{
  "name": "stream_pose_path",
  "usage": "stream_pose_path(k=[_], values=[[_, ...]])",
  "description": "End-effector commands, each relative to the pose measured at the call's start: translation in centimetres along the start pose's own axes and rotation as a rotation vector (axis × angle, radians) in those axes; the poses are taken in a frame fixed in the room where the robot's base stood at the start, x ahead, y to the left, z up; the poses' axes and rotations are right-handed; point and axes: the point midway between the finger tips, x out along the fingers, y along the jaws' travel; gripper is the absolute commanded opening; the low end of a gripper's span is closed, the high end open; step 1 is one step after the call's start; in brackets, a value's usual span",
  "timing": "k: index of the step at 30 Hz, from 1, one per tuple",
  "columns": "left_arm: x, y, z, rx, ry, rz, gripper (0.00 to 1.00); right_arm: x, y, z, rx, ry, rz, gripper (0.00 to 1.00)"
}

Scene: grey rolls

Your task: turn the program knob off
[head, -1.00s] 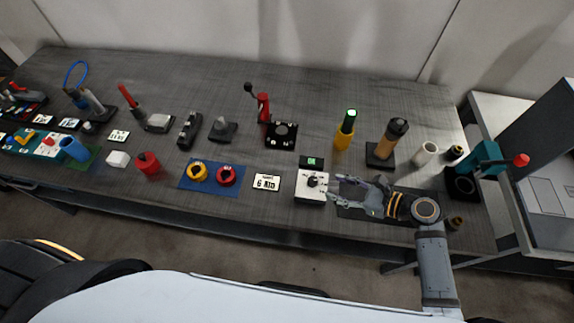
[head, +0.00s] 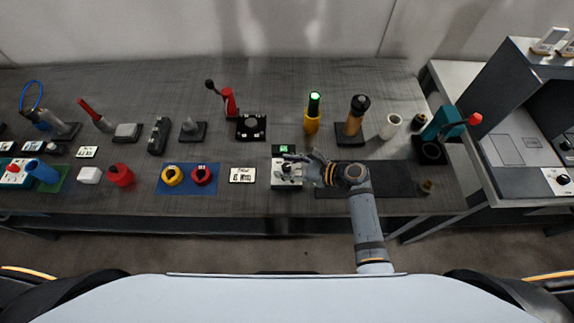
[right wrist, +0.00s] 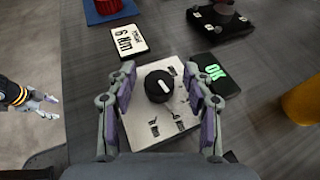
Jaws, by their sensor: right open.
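The program knob (right wrist: 157,87) is a round black dial with a white pointer mark. It sits on a white panel (right wrist: 140,136) with several small black symbols; the panel also shows in the head view (head: 287,184). A black display (right wrist: 212,73) with green "OK" adjoins the panel. My right gripper (head: 300,166) is over the panel. In the right wrist view its open fingers (right wrist: 160,76) stand on both sides of the knob, with gaps visible. In the head view it partly hides the knob. My left gripper (right wrist: 38,98) shows small at the left of the wrist view, away from the panel.
A dark mat (head: 390,180) lies right.

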Motion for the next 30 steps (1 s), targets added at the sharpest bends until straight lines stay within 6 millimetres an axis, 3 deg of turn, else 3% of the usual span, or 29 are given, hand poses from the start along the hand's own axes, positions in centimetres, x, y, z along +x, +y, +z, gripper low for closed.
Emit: stream_pose_path(k=[3, 14, 23, 30], values=[[0.00, 0.93, 0.34, -0.005, -0.005, 0.011, 0.57, -0.02, 0.00, -0.01, 0.000, 0.000, 0.000, 0.49], [-0.01, 0.36, 0.91, -0.001, -0.014, 0.004, 0.57, -0.05, 0.02, -0.02, 0.000, 0.000, 0.000, 0.00], [-0.10, 0.17, 0.90, 0.000, -0.014, 0.002, 0.57, 0.00, 0.02, -0.05, -0.012, 0.002, 0.032, 0.00], [-0.29, 0.15, 0.85, 0.000, -0.014, 0.002, 0.57, 0.03, -0.08, -0.03, -0.064, 0.003, 0.157, 0.00]])
